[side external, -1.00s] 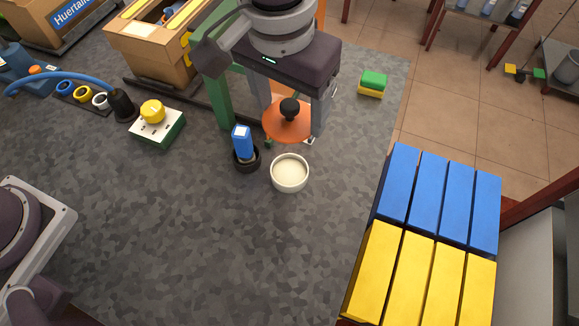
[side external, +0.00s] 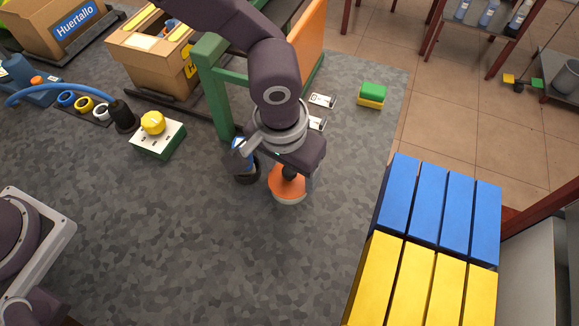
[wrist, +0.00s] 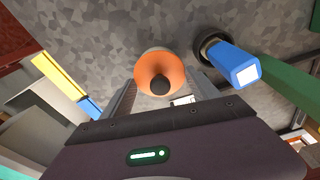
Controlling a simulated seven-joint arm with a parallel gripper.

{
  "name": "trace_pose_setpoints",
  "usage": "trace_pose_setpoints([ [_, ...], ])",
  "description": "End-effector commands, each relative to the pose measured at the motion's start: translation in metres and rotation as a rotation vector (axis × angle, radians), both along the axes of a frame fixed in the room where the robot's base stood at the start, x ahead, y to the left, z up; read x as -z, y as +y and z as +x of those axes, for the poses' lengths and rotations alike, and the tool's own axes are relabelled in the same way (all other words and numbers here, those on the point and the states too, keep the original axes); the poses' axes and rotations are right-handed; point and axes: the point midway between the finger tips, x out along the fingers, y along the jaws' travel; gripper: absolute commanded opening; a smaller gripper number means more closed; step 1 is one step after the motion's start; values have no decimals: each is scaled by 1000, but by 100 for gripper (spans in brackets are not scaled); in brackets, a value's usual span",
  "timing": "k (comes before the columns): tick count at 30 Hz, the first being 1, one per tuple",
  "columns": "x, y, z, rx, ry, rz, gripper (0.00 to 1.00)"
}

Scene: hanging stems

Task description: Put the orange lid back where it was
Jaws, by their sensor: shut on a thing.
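The orange lid (side external: 280,183) with its round black knob (side external: 290,172) is over the white bowl (side external: 291,200) and hides most of it. Whether the lid rests on the rim or is just above it, I cannot tell. My gripper (side external: 289,180) points down and is shut on the lid. In the wrist view the lid (wrist: 150,67) sits between the two fingers, with the knob facing the camera. A pale edge of the bowl (wrist: 154,50) shows just past the lid.
A blue-topped item in a black round holder (side external: 248,172) stands close left of the bowl, partly behind my gripper; its blue top (wrist: 232,65) shows in the wrist view. A green post (side external: 213,90) rises behind. Blue and yellow blocks (side external: 425,200) stand right. The front floor is clear.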

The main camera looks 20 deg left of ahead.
Motion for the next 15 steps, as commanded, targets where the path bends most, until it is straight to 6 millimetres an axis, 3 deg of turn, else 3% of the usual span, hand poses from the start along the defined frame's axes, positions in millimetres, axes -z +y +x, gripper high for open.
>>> trace_pose_setpoints([
  [2,3,0,0,0,0,0,32],
  [3,2,0,0,0,0,-1,76],
  [6,2,0,0,0,0,0,92],
  [15,0,0,0,0,0,0,92],
])
